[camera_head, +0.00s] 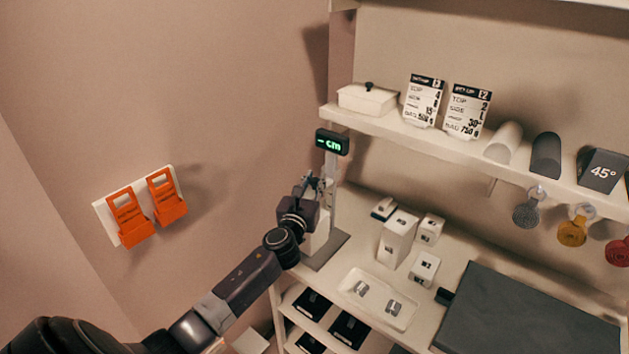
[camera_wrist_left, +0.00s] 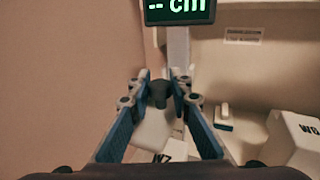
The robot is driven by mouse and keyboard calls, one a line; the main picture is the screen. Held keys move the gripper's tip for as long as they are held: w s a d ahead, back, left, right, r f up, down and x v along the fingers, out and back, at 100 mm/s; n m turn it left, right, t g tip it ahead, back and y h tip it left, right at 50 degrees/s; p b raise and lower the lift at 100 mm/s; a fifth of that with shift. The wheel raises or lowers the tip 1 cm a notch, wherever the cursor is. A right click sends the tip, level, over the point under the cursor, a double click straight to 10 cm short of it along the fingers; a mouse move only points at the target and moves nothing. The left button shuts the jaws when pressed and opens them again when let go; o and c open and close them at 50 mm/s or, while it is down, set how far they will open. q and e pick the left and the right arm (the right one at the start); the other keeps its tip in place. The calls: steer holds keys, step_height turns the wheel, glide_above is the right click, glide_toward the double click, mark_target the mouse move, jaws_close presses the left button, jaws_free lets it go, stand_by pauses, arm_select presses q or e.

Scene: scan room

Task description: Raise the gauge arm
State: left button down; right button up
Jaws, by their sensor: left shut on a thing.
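The gauge stands at the left end of the counter, with a grey post (camera_head: 332,205), a flat base (camera_head: 327,250) and a display (camera_head: 332,142) with green "-- cm". The display also shows in the left wrist view (camera_wrist_left: 180,10). My left gripper (camera_head: 316,184) is at the post, below the display. In the left wrist view its fingers (camera_wrist_left: 160,95) are shut on a dark round knob (camera_wrist_left: 159,90), seemingly the gauge arm's; the arm itself is mostly hidden. A pale block (camera_wrist_left: 156,130) shows below the knob. My right gripper is not in view.
White blocks (camera_head: 397,240) and a tray (camera_head: 378,300) with small metal pieces are right of the gauge. A dark slab (camera_head: 525,320) covers the counter's right. A shelf (camera_head: 450,140) hangs above.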

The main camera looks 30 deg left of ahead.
arm_select(q)
steer(key=c, duration=1.9)
jaws_free()
steer(key=shift+r, duration=0.35)
steer(key=shift+o, duration=0.8)
steer(key=shift+f, duration=0.1)
steer(key=v, duration=1.2)
